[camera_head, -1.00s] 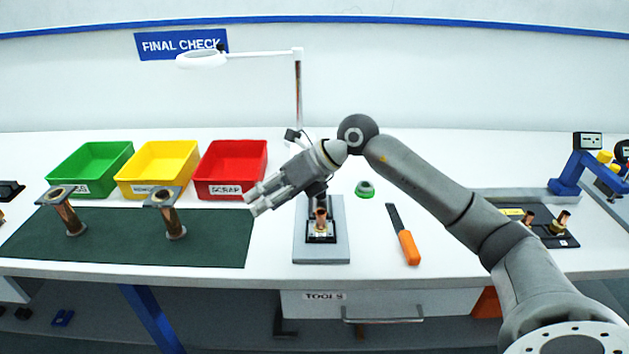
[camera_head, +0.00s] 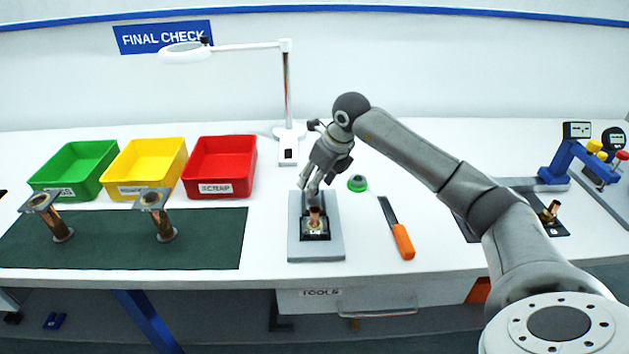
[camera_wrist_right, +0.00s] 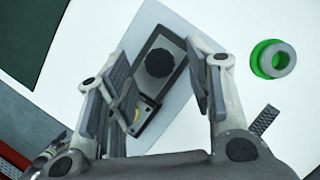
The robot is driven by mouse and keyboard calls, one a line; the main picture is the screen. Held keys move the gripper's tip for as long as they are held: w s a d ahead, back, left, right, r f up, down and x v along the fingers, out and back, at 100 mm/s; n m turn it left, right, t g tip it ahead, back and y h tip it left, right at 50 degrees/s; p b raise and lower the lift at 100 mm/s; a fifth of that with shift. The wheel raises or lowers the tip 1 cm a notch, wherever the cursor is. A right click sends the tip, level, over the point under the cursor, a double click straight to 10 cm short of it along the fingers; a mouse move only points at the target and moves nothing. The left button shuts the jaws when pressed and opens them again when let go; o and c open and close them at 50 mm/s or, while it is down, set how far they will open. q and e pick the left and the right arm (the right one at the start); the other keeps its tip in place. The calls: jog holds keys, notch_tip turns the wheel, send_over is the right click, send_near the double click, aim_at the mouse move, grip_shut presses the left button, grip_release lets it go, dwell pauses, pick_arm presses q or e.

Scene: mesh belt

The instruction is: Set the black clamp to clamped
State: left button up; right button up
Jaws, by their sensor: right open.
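The black clamp (camera_wrist_right: 160,62) shows in the right wrist view as a dark base with a round black knob, mounted on a grey plate (camera_wrist_right: 188,32). In the head view the same grey plate (camera_head: 335,240) stands on the bench with a copper part (camera_head: 315,217) on it, and my gripper hides most of the clamp. My right gripper (camera_head: 312,190) is over the back of the plate, pointing down. In the right wrist view its open fingers (camera_wrist_right: 160,105) are either side of the clamp, apart from the knob. I cannot tell the clamp's setting. My left gripper is not in view.
A green-ringed grey object (camera_head: 357,183) and an orange-handled tool (camera_head: 403,240) lie right of the plate. A red bin (camera_head: 222,188), yellow bin (camera_head: 145,190) and green bin (camera_head: 60,193) stand at left. A white lamp (camera_head: 288,132) stands behind the plate.

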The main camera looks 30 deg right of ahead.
jog(key=shift+x, duration=1.05)
grip_shut()
